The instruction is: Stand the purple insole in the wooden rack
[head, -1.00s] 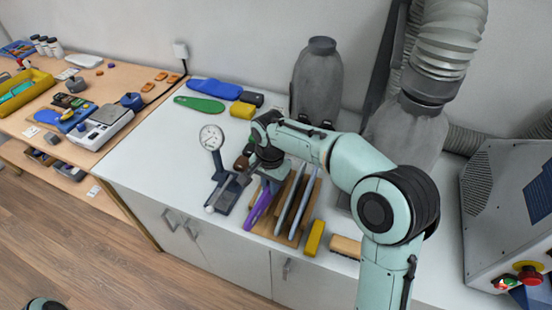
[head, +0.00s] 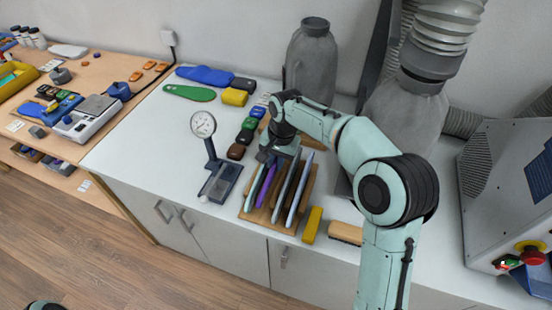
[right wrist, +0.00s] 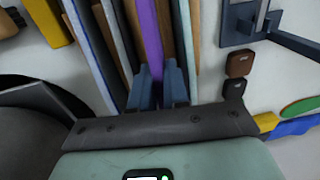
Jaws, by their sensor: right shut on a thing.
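The purple insole (head: 266,184) stands on edge among the slats of the wooden rack (head: 252,214), between a pale blue insole (head: 253,188) on its left and grey ones (head: 282,190) on its right. Whether its lower edge rests on the rack's base is hidden. My right gripper (head: 270,156) is shut on its far upper end. In the right wrist view the two fingers (right wrist: 160,78) pinch the purple insole (right wrist: 149,30), with wooden slats (right wrist: 132,22) close on both sides. My left gripper is not in view.
A dial gauge (head: 203,124) on a stand is left of the rack. A yellow block (head: 312,225) and a brush (head: 346,233) lie to its right. Several small coloured blocks (head: 236,151) lie behind it. Blue and green insoles (head: 190,92) lie at the back left.

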